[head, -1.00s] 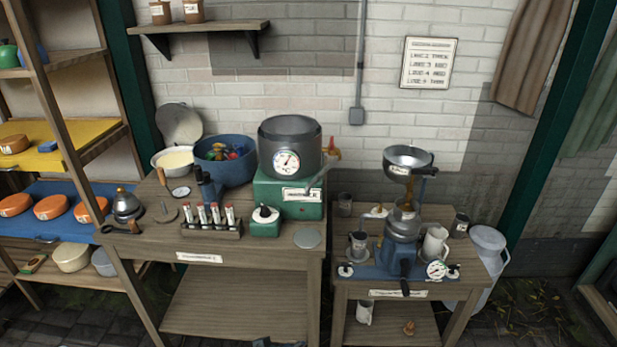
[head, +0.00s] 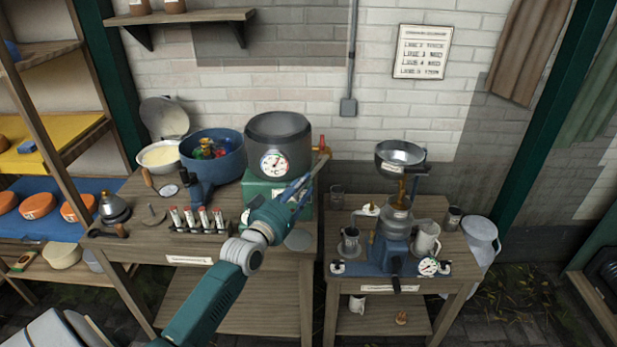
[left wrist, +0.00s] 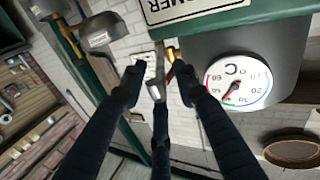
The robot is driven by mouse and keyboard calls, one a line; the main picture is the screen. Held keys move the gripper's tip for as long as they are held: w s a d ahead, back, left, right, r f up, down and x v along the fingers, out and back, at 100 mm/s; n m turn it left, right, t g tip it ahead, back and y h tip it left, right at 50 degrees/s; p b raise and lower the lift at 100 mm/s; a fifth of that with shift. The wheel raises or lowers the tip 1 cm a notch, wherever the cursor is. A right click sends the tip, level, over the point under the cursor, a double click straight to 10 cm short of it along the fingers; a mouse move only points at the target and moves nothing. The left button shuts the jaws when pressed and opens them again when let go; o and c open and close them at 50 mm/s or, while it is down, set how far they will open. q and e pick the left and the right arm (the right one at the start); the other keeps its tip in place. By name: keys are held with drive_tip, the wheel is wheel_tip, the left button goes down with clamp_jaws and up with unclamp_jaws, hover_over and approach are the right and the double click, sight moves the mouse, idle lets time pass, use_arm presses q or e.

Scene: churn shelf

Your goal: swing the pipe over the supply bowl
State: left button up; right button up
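The grey heating pot (head: 280,145) with a round dial stands on a green box (head: 262,184). A brass tap (head: 323,145) and the grey pipe are at its right side; my gripper partly covers the pipe in the head view. The metal supply bowl (head: 400,153) tops the separator, to the right across a gap. My left gripper (head: 308,180) is at the pot's right side. In the left wrist view its fingertips (left wrist: 158,82) are apart, with the thin grey pipe (left wrist: 157,62) showing between them; contact is unclear. The supply bowl (left wrist: 100,32) also shows there. My right gripper is out of view.
The separator (head: 397,222) stands on the right table among cups and a small dial. A gap separates the tables.

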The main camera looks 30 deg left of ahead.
sight(314, 175)
use_arm(q)
drive_tip(key=shift+w+a, duration=0.15)
drive_tip(key=shift+w, duration=0.95)
drive_tip(key=shift+w+a, duration=0.1)
drive_tip(key=shift+w, duration=1)
drive_tip(key=shift+c, duration=0.5)
clamp_jaws()
